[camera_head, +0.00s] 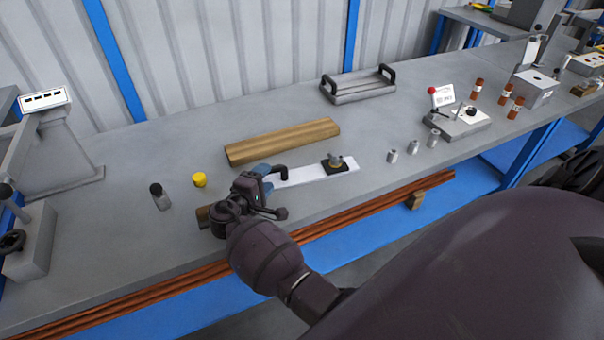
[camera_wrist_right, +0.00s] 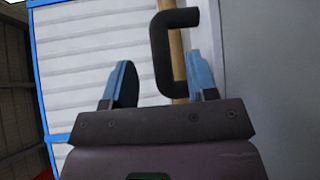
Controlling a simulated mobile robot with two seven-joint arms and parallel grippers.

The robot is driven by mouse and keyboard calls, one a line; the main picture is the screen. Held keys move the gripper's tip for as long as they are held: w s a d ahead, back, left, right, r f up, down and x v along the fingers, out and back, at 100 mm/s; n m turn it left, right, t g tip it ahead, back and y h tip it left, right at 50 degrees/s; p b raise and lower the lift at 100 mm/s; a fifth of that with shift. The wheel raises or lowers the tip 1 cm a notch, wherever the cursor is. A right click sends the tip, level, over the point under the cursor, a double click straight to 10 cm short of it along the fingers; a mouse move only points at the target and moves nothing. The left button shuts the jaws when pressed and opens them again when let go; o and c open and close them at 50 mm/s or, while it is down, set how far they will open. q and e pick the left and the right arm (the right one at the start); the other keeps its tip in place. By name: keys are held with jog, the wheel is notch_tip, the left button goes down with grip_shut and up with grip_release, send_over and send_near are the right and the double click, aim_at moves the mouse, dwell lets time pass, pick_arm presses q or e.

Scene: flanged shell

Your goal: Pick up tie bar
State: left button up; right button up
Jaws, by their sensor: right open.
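A dark U-shaped bar (camera_head: 279,168), which I take to be the tie bar, stands near the left end of a white plate (camera_head: 312,175) on the bench. In the right wrist view the bar (camera_wrist_right: 163,57) lies ahead of and between the blue fingertips, nearer the right-hand one. My right gripper (camera_head: 262,170) is open, close above the bench at the bar's left side, and hides part of it. The gripper also shows in the wrist view (camera_wrist_right: 158,82). I cannot tell whether a finger touches the bar. My left gripper is not in view.
A wooden beam (camera_head: 283,140) lies just behind the bar. A dark clamp-like part (camera_head: 335,164) sits on the plate's right end. A yellow cap (camera_head: 199,180) and a dark-topped cylinder (camera_head: 160,197) stand to the left. A handled tray (camera_head: 358,87) is at the back.

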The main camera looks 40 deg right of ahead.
aim_at(271, 172)
jog(key=shift+x, duration=1.6)
grip_shut()
jog(key=shift+r, duration=0.15)
